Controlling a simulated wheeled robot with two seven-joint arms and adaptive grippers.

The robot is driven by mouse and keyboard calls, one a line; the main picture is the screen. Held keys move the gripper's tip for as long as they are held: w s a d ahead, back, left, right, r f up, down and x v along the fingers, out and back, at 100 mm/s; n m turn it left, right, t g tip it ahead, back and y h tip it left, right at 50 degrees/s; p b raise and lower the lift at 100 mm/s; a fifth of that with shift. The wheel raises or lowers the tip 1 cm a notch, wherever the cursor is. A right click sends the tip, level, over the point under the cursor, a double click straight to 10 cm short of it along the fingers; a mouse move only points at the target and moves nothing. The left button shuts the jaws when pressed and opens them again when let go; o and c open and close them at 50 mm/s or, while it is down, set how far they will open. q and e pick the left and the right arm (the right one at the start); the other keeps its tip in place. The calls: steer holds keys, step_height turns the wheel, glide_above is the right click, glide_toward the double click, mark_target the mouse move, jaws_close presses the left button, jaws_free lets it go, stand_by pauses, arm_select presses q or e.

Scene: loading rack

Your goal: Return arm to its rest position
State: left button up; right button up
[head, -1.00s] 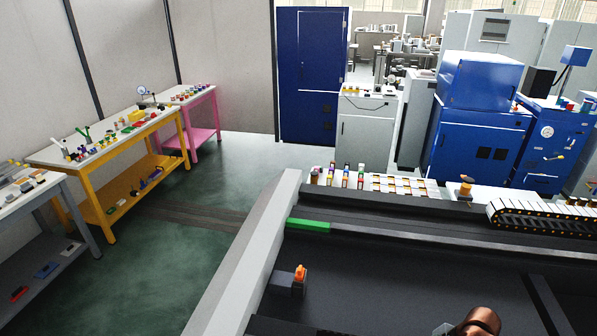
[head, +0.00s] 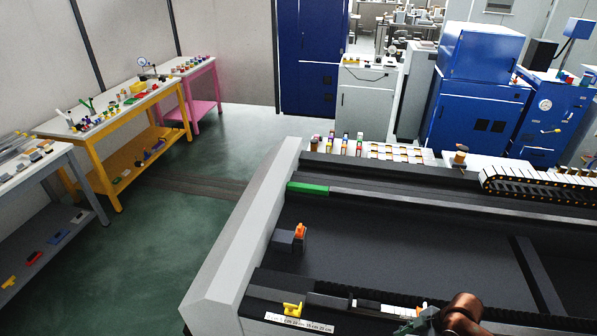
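A copper-coloured rounded part, which looks like a piece of my arm, shows at the bottom edge, right of the middle in the head view. I cannot make out any gripper fingers there. A small greenish-grey part (head: 415,322) shows just left of it, cut off by the frame edge, and I cannot tell what it is. My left gripper is not in view. The grey machine bed (head: 420,240) fills the lower right. A small orange-topped block (head: 299,236) stands on it, and a yellow piece (head: 292,309) sits on its front ledge.
A yellow table (head: 110,122), a pink table (head: 200,72) and a grey bench (head: 40,168) with small parts stand at the left. The green floor (head: 150,235) between them and the machine is clear. A cable chain (head: 540,188) lies at the right. Blue cabinets (head: 478,112) stand behind.

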steer(key=s+a+f+m+t, duration=0.2)
steer(key=s+a+f+m, duration=0.3)
steer(key=f, duration=0.1)
steer(key=s+d+f+m+h, duration=0.1)
steer(key=s+d+m+h, duration=0.4)
steer(key=s+d+m, duration=0.5)
steer(key=s+a+f+n+b, duration=0.1)
steer(key=a+f+b, duration=0.15)
steer(key=f, duration=1.35)
steer(key=s+a+f+b, duration=0.1)
steer(key=f+b, duration=0.2)
steer(key=f, duration=1.3)
arm_select(q)
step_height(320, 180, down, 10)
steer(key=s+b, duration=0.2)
steer(key=b, duration=0.2)
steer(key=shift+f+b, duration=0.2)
steer(key=shift+b, duration=0.2)
arm_select(e)
steer(key=s+f+g, duration=0.1)
steer(key=s+f, duration=0.9)
steer(key=f, duration=0.3)
steer(key=s+f+g, duration=0.1)
steer(key=s+f, duration=0.9)
steer(key=f, duration=0.2)
steer(key=shift+d+f+n, duration=0.15)
steer(key=shift+f+n, duration=0.15)
steer(key=shift+f, duration=0.05)
